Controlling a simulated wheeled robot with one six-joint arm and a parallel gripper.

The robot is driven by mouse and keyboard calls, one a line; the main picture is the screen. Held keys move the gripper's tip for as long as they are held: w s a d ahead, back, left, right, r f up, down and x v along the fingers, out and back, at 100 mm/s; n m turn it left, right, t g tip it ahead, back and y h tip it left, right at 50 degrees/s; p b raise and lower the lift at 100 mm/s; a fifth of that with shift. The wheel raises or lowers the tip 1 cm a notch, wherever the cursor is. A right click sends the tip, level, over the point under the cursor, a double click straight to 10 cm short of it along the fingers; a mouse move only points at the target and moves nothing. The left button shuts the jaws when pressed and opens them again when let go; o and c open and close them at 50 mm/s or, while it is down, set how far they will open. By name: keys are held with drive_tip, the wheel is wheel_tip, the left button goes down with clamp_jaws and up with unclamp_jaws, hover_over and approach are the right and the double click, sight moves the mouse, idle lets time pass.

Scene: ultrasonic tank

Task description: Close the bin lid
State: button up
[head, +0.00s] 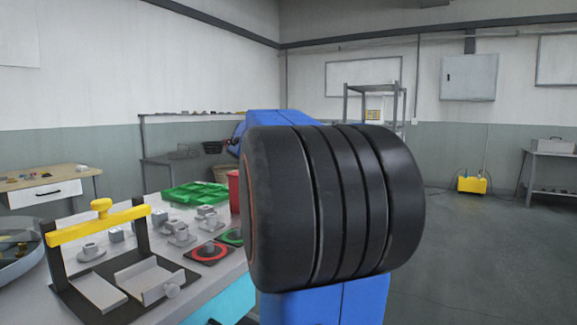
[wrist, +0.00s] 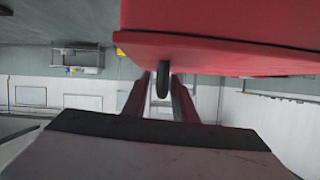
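A large red body (wrist: 230,50), which looks like the bin or its lid, fills the top of the wrist view, where the room appears upside down. I cannot tell lid from bin there. My gripper (wrist: 161,80) points away beneath it, with two fingers apart. A short dark rounded piece hangs from the red edge (wrist: 163,76) and shows between the fingertips; I cannot tell whether they touch it. In the head view only a small strip of a red container (head: 234,190) shows at the workbench's far end, beside my arm. My arm hides the gripper there.
The workbench (head: 205,268) at left holds a black fixture with a yellow bar (head: 98,222), several grey metal parts, a green tray (head: 190,195), and red and green marked pads. Open floor (head: 460,260) lies to the right. A yellow unit (head: 471,184) stands by the back wall.

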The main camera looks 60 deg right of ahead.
drive_tip(key=shift+a+r, duration=0.1)
drive_tip(key=shift+r, duration=0.1)
drive_tip(key=shift+a+r, duration=0.1)
drive_tip(key=shift+a, duration=0.15)
drive_tip(key=v, duration=1.6)
drive_tip(key=shift+a, duration=0.3)
drive_tip(key=shift+s, duration=0.2)
